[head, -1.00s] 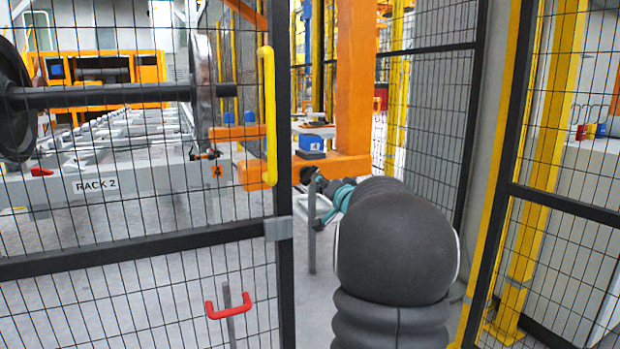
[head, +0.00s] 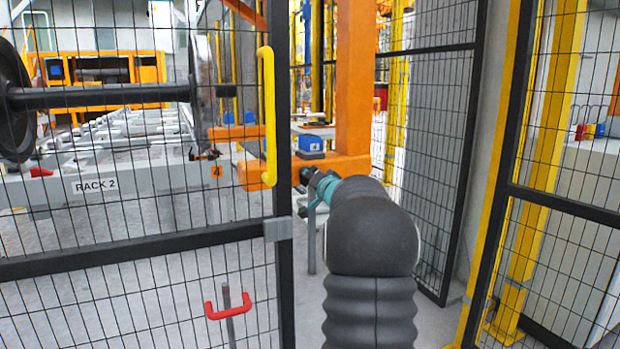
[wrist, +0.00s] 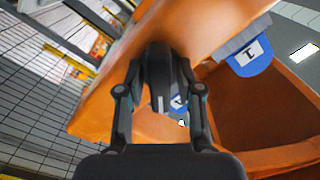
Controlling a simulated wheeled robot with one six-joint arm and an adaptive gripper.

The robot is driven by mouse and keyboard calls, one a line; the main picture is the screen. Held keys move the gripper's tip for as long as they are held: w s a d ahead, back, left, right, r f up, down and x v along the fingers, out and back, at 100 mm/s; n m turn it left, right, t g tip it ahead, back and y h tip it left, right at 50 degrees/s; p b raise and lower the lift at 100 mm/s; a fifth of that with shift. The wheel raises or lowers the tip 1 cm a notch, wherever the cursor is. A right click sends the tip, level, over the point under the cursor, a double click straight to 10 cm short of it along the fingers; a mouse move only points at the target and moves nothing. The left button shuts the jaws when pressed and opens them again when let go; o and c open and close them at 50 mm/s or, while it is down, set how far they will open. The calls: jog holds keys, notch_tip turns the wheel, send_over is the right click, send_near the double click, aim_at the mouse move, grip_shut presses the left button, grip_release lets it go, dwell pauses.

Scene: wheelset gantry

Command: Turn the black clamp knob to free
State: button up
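My gripper (wrist: 160,78) shows in the wrist view with its two dark fingers bent inward. A black shape sits between the fingertips. It may be the clamp knob, but it blends with the dark fingers, so I cannot tell where the fingers end or whether they grip it. In the head view, my gripper (head: 311,176) is small and partly hidden behind my own arm, near the top of a thin grey post and in front of the orange frame. The black clamp knob cannot be told apart there.
An orange frame (head: 353,100) fills much of the wrist view too, with a blue block marked 1 (wrist: 251,58) on it. A mesh gate with a yellow handle (head: 268,115) stands on the left, and mesh panels (head: 565,230) stand on the right. The arm passes through the gap.

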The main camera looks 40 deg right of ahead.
grip_shut()
jog(key=shift+n, duration=0.4)
jog(key=n+p, duration=0.1)
jog(key=n, duration=0.1)
jog(key=shift+n, duration=0.4)
jog(key=n, duration=0.4)
jog(key=shift+n, duration=0.3)
jog(key=n+b, duration=0.1)
jog(key=n, duration=0.4)
jog(key=shift+n+b, duration=0.75)
jog(key=shift+n, duration=1.65)
jog(key=shift+o, duration=2.2)
grip_release()
